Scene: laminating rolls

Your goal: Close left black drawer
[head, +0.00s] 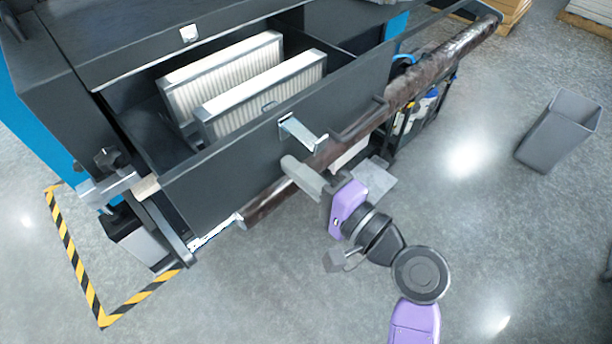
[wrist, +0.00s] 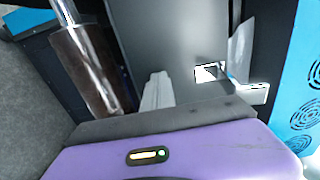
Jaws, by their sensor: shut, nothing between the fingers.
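The black drawer (head: 225,178) is pulled open in the head view, with its front panel facing me. Two white ribbed filter-like blocks (head: 262,92) stand inside it. A silver bracket handle (head: 300,132) sticks out from the front panel; a pale bracket (wrist: 208,72) also shows on the dark panel in the wrist view. My gripper (head: 290,168) is shut and empty, its fingers pointing at the drawer front just below the handle. In the wrist view the fingers (wrist: 157,92) are together near the dark panel. Whether they touch it I cannot tell.
A long dark roll (head: 440,66) runs diagonally along the drawer front, close to my fingers. A grey bin (head: 562,130) stands at the right. Yellow-black floor tape (head: 75,255) lies at the left. The floor at the lower right is mostly clear.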

